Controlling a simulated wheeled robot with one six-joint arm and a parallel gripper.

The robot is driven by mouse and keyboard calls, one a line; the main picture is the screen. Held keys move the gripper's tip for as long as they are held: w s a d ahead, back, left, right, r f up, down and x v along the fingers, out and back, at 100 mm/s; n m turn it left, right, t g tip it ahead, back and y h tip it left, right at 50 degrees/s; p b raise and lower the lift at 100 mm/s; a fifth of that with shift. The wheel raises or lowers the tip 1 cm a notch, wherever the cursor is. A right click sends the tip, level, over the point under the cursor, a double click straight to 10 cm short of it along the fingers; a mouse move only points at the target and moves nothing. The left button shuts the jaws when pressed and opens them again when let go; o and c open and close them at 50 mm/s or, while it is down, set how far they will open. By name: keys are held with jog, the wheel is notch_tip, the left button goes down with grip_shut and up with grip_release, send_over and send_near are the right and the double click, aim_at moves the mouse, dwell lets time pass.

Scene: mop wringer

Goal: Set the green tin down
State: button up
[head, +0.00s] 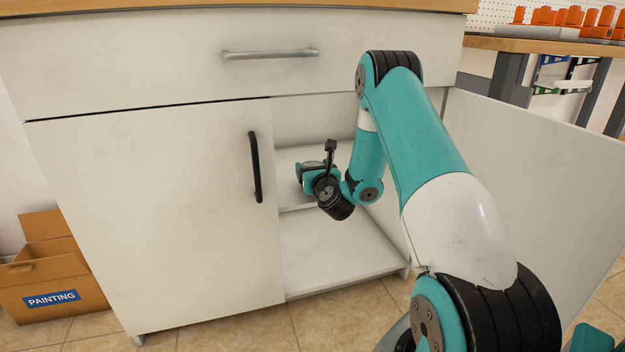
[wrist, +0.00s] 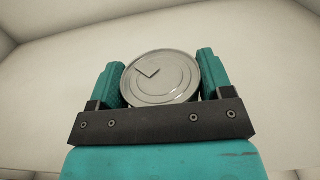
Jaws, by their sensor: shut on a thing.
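My gripper (wrist: 160,76) is shut on a round tin (wrist: 158,82), with one teal finger on each side of it. The tin's silver lid, with ridged rings and an angular mark, faces the wrist camera. Its side is almost wholly hidden, so I cannot confirm its green colour. In the head view my wrist and gripper reach into the open right half of a white cabinet (head: 180,190), above its lower shelf. The tin cannot be made out there. I cannot tell whether it touches a surface.
The cabinet's right door (head: 530,170) stands open beside my arm. The left door with a black handle (head: 255,167) is shut. The cabinet floor (head: 335,255) is bare where visible. A cardboard box (head: 50,270) labelled PAINTING stands at the left.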

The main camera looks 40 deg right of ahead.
jog(key=shift+w+d+f, duration=0.15)
jog(key=shift+f, duration=0.2)
jog(key=shift+r, duration=0.15)
jog(key=o, duration=0.7)
jog(key=shift+f, duration=0.2)
jog(key=o, duration=0.5)
